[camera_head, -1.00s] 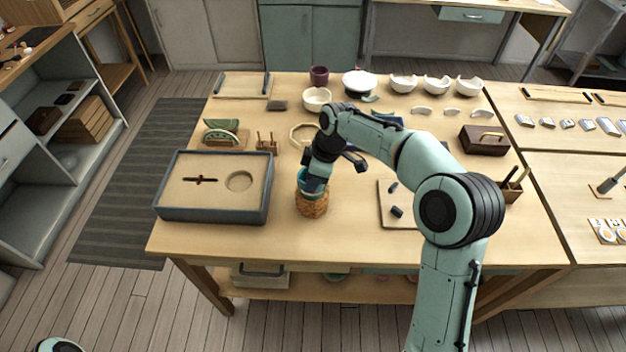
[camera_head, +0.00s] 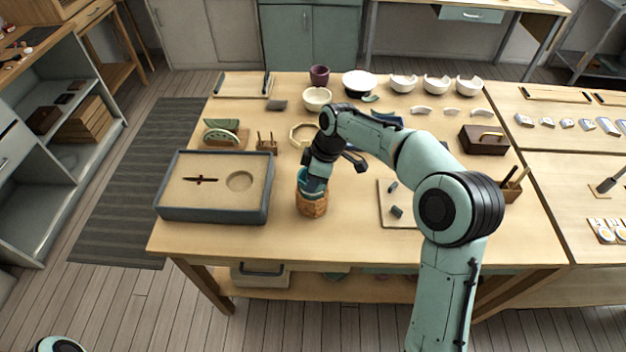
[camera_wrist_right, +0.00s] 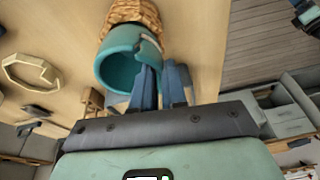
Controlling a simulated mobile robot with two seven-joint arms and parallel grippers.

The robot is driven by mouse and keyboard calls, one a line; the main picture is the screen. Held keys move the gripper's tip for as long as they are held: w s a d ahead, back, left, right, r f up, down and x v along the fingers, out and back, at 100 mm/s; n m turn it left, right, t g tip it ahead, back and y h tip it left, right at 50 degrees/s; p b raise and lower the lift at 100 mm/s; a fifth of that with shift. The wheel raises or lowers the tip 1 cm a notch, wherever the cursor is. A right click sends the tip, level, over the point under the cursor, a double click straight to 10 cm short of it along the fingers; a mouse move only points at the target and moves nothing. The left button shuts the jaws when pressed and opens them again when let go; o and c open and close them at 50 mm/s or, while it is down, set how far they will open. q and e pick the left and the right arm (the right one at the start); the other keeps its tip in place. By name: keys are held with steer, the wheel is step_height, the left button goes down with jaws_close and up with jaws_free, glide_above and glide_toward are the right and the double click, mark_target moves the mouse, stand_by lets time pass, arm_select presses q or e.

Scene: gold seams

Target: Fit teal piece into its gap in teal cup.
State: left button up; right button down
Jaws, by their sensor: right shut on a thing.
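The teal cup (camera_wrist_right: 118,68) stands in a woven tan holder (camera_wrist_right: 130,14), its open mouth facing the right wrist camera. In the head view the cup (camera_head: 303,184) is mostly behind my right gripper, above the holder (camera_head: 311,205). A break with a pale edge shows in the cup's wall beside the fingers. My right gripper (camera_wrist_right: 161,84) has its two blue fingers at the cup's rim, shut on the teal piece. The piece is largely hidden between the fingers and the wall, so I cannot tell how it sits in the gap. My left gripper is out of view.
A grey-rimmed tray (camera_head: 215,215) stands left of the cup. A small board (camera_head: 400,218) with dark bits lies right. Behind are an octagonal ring (camera_head: 303,136), a small wooden rack (camera_head: 266,143) and several white bowls. The table front near the holder is clear.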

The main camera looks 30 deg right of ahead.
stand_by(0.3)
steer(key=shift+f, duration=0.35)
stand_by(0.4)
stand_by(1.5)
steer(key=shift+f, duration=0.3)
stand_by(1.2)
steer(key=c, duration=0.6)
jaws_free()
steer(key=shift+r, duration=0.15)
